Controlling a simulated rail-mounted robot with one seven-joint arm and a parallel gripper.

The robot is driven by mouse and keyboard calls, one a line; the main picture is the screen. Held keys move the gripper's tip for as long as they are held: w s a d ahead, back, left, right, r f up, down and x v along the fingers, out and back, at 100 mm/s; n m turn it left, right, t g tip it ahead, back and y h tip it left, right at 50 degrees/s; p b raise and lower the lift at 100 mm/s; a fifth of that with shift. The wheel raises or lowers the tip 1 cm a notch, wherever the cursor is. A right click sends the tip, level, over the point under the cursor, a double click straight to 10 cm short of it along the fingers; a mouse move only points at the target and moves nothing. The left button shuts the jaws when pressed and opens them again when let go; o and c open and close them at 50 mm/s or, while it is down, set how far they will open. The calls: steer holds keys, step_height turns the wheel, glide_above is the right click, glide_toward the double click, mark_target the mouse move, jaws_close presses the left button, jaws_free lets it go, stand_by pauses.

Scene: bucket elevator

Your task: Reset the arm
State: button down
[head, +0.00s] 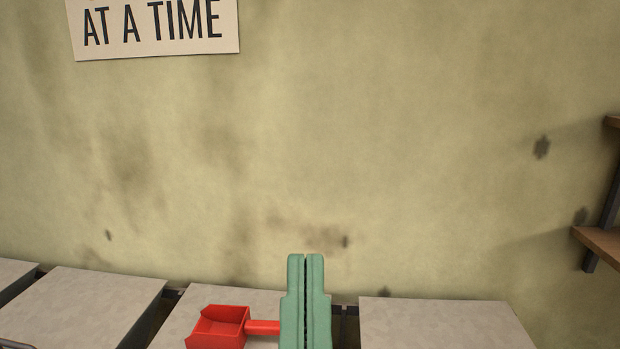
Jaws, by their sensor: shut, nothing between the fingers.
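My gripper (306,262) shows at the bottom middle of the head view, with two green fingers pointing up and pressed together. It is shut, and nothing shows between the fingers. The rest of my arm is below the picture's edge.
A red scoop (217,328) with a red handle (263,327) is just left of my gripper, over a grey slab (178,326). More grey slabs (430,325) line the wall's foot, with dark gaps between. A wooden shelf (600,243) juts in at right. A sign (155,27) hangs upper left.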

step_height(320, 180, up, 14)
steer(key=p, duration=0.9)
steer(key=shift+f, duration=0.25)
steer(key=shift+f, duration=0.1)
